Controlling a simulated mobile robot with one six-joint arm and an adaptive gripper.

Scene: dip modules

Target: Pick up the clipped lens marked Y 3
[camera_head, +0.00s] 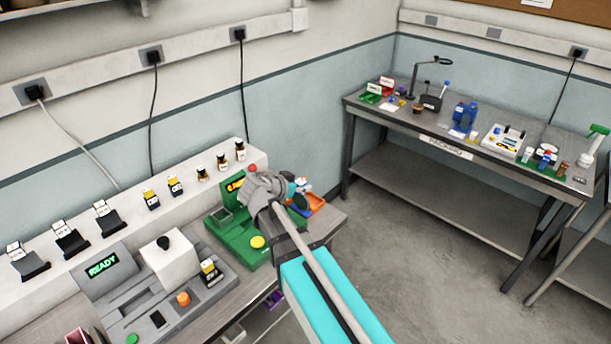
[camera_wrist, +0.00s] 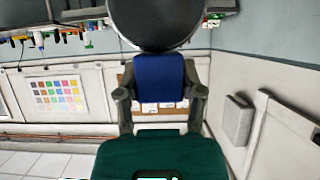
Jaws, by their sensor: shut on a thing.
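In the wrist view my gripper (camera_wrist: 160,95) has its two grey fingers on either side of a blue block (camera_wrist: 162,75). A large dark round disc (camera_wrist: 155,20) joins the far end of the block, cut by the top edge of the picture. Together they look like a clipped lens, but no marking can be read on it. In the head view my gripper (camera_head: 284,190) is above the right end of the near bench, by the green machine (camera_head: 232,236). My arm and gripper hide most of what is held there.
A grey machine with a lit READY display (camera_head: 103,266) stands left on the near bench. Several small tagged items line the white ledge (camera_head: 130,208) behind. An orange tray (camera_head: 317,202) lies close to my gripper. A far table (camera_head: 440,143) carries bottles and devices; the floor between is clear.

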